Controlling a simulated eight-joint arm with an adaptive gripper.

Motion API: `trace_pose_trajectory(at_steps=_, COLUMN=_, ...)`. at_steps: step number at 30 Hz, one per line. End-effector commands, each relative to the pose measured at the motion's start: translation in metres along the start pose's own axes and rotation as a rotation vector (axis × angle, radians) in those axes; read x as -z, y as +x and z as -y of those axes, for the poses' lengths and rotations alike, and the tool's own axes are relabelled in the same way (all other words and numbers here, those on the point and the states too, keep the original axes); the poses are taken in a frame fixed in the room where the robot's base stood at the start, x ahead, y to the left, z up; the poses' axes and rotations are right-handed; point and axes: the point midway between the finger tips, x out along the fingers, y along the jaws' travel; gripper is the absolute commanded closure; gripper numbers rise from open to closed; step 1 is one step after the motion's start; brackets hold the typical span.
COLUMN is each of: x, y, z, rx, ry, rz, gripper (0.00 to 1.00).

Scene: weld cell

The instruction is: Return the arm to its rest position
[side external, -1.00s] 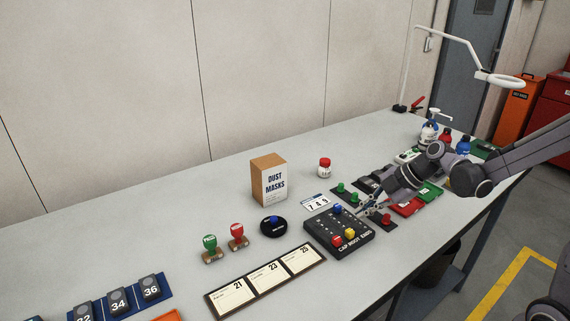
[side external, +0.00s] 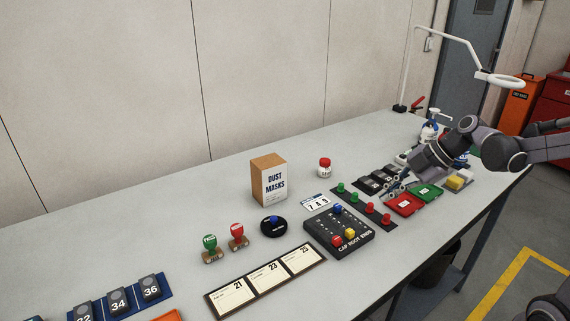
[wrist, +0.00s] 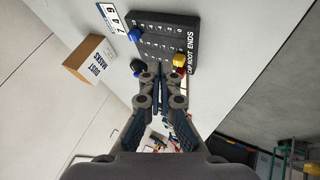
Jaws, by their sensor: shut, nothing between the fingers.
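My gripper (side external: 391,190) is shut and empty. In the side view it is over the table just right of the row of green and red knobs (side external: 370,207), near the red tray (side external: 404,204). My arm reaches in from the right edge. In the wrist view my gripper (wrist: 160,74) points toward the black CAP ROOT ENDS board (wrist: 158,42), with its fingertips together and nothing held. The board (side external: 345,245) also shows in the side view, left of my gripper, with blue, red and yellow knobs on it.
A DUST MASKS box (side external: 268,180) and a red-capped jar (side external: 324,168) stand behind the board. A green tray (side external: 426,191) and bottles (side external: 428,133) are close to my arm. A lamp (side external: 500,79) overhangs the back right. The table's left rear is clear.

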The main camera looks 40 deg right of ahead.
Motion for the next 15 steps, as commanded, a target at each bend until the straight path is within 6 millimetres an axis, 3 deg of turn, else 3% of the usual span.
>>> trace_pose_trajectory(at_steps=7, x=0.013, y=0.001, z=0.009, rx=0.011, ry=0.12, rz=0.041, gripper=1.0)
trace_pose_trajectory(at_steps=15, x=0.043, y=0.0, z=0.035, rx=-0.023, ry=0.488, rz=0.166, gripper=1.0)
